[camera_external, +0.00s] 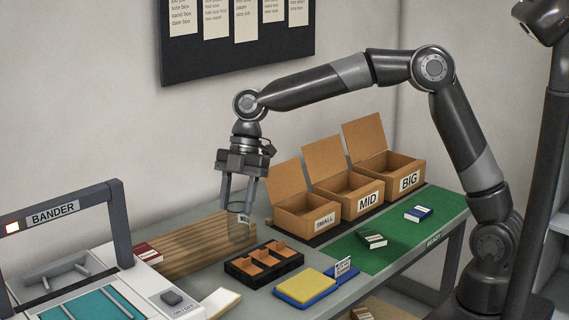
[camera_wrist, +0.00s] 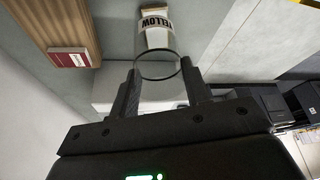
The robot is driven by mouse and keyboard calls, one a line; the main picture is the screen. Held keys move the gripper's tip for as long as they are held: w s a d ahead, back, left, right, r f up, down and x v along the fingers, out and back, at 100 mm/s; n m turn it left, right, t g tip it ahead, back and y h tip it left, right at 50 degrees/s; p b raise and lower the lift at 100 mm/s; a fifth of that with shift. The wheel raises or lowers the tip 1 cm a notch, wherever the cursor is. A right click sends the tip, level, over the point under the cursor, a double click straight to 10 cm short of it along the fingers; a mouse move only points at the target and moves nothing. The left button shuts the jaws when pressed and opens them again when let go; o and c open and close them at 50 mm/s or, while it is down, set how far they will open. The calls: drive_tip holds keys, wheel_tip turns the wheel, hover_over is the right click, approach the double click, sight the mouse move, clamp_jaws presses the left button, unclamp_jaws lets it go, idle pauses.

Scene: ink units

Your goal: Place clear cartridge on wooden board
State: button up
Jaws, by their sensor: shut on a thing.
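My gripper (camera_external: 237,208) points down, its fingers shut on the sides of the clear cartridge (camera_external: 240,232). The cartridge is a see-through upright cylinder, with a label showing near its top. In the wrist view its round rim (camera_wrist: 158,78) sits between my fingertips (camera_wrist: 160,80). A white label reading YELLOW (camera_wrist: 155,27) shows just past the rim. The brown striped wooden board (camera_external: 185,245) lies on the grey table; the cartridge appears in front of its right end. I cannot tell whether they touch. The board (camera_wrist: 33,18) is at the upper left in the wrist view.
A red-and-white booklet (camera_external: 147,253) lies at the board's left, near the bander (camera_external: 55,213). A black tray with orange dividers (camera_external: 263,264) and a yellow pad (camera_external: 305,286) are in front. Open boxes marked SMALL (camera_external: 307,213), MID (camera_external: 350,197) and BIG (camera_external: 392,180) stand right.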

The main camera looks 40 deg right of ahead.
drive_tip(key=s+a+f, duration=0.3)
drive_tip(key=a+f, duration=0.7)
drive_tip(key=shift+a+f, duration=0.35)
drive_tip(key=shift+a, duration=0.05)
drive_tip(key=shift+f, duration=0.1)
drive_tip(key=o, duration=1.3)
drive_tip(key=v, duration=1.2)
